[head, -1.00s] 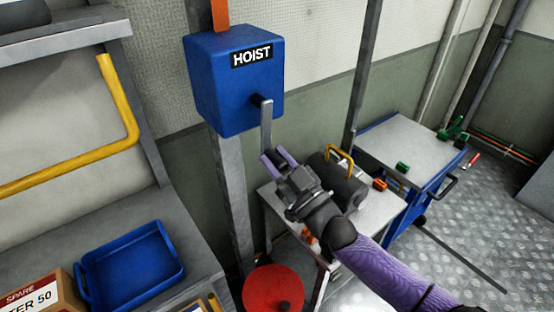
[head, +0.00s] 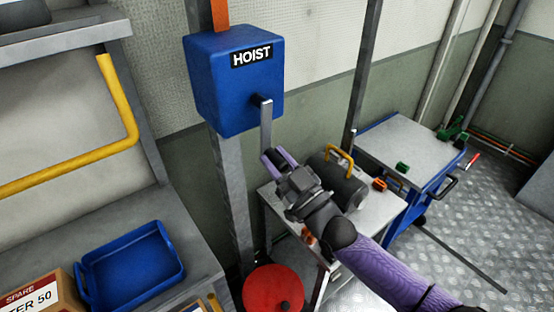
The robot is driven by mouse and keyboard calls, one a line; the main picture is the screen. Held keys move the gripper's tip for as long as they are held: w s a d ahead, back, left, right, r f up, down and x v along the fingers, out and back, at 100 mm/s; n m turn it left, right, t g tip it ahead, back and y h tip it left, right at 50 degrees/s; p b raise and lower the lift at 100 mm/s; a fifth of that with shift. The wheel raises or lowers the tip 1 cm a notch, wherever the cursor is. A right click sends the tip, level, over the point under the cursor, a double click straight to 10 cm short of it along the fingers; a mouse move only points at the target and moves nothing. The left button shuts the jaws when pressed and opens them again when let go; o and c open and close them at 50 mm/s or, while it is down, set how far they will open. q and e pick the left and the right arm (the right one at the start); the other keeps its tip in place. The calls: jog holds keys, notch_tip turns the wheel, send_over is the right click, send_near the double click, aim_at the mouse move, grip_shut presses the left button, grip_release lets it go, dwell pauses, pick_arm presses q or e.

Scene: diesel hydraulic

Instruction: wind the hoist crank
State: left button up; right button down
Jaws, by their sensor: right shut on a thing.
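The blue hoist box (head: 236,95), marked HOIST, is fixed to a grey upright post. Its grey crank arm (head: 266,128) hangs straight down from a dark hub on the front face. My right gripper (head: 277,158) is at the lower end of the crank arm, its arm coming in from the lower right. It is shut on the crank handle, which is mostly hidden by the fingers. My left gripper is out of view.
A grey bench with a dark cylinder (head: 338,183) and yellow handle is behind my right gripper. A blue-framed cart (head: 410,150) stands at right. A red disc (head: 272,290) is below the hoist. A blue tray (head: 130,268) lies on the left shelf.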

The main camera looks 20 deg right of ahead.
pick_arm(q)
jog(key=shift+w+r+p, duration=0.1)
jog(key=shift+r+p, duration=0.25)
pick_arm(e)
jog(key=shift+s+a+m+h, duration=0.1)
jog(key=shift+a+m+h, duration=0.25)
jog(key=shift+m, duration=0.25)
